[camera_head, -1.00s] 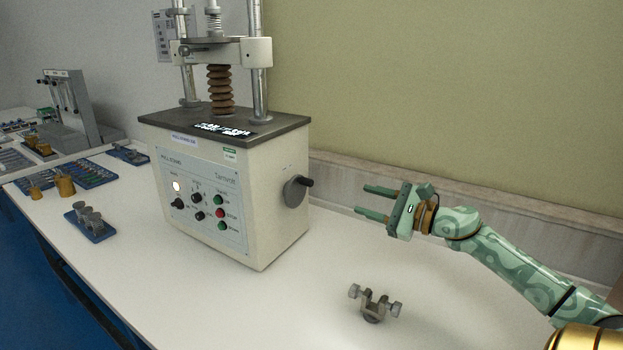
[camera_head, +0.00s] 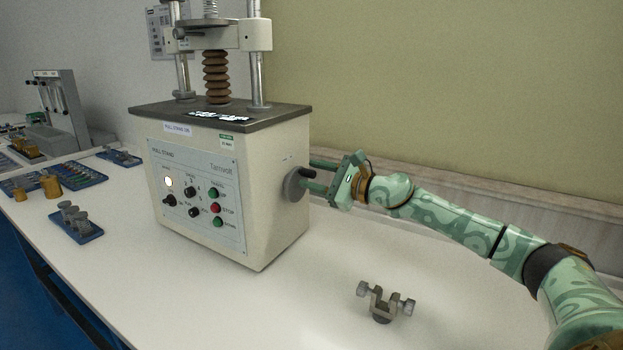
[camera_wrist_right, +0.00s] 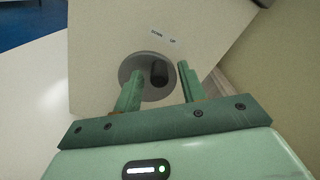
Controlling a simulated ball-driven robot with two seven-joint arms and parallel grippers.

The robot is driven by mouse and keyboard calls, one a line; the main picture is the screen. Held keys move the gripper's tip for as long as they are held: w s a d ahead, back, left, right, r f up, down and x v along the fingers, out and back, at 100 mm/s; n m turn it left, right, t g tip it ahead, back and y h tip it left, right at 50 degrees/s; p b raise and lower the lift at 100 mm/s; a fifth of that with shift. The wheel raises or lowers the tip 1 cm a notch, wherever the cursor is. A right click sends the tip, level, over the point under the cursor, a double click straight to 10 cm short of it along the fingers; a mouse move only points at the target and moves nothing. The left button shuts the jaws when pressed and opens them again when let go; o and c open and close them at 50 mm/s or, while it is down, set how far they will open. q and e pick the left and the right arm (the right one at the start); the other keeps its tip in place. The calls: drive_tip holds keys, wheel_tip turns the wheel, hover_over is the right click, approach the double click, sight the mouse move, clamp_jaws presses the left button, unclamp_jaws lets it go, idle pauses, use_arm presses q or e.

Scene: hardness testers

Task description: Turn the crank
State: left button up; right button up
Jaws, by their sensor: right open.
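The crank (camera_head: 294,185) is a grey disc with a black handle knob on the right side of the cream pull stand (camera_head: 270,210). It also shows in the right wrist view as a grey disc (camera_wrist_right: 136,66) with the black handle (camera_wrist_right: 159,73). My right gripper (camera_head: 312,177) is open at the crank. In the right wrist view its two green fingers (camera_wrist_right: 158,85) stand to either side of the black handle, with a gap on each side. My left gripper is not in view.
A small metal clamp (camera_head: 384,303) lies on the white table (camera_head: 290,290) in front of the pull stand. A blue tray with metal parts (camera_head: 88,232) and another tester (camera_head: 62,105) stand at left. The wall is close behind my right arm.

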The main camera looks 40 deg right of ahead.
drive_tip(key=shift+w+a, duration=0.1)
drive_tip(key=shift+w, duration=0.25)
clamp_jaws()
drive_tip(key=m, duration=0.1)
drive_tip(key=m+p, duration=0.1)
drive_tip(key=m, duration=0.1)
drive_tip(key=shift+w+d, duration=0.15)
drive_tip(key=shift+d, duration=0.25)
drive_tip(key=shift+w+d+f+m+p, duration=0.1)
drive_tip(key=shift+d+f+m+p, duration=0.15)
drive_tip(key=shift+m, duration=0.7)
drive_tip(key=shift+d+f+m+p, duration=0.15)
drive_tip(key=shift+d+m+p, duration=0.05)
drive_tip(key=shift+m, duration=0.75)
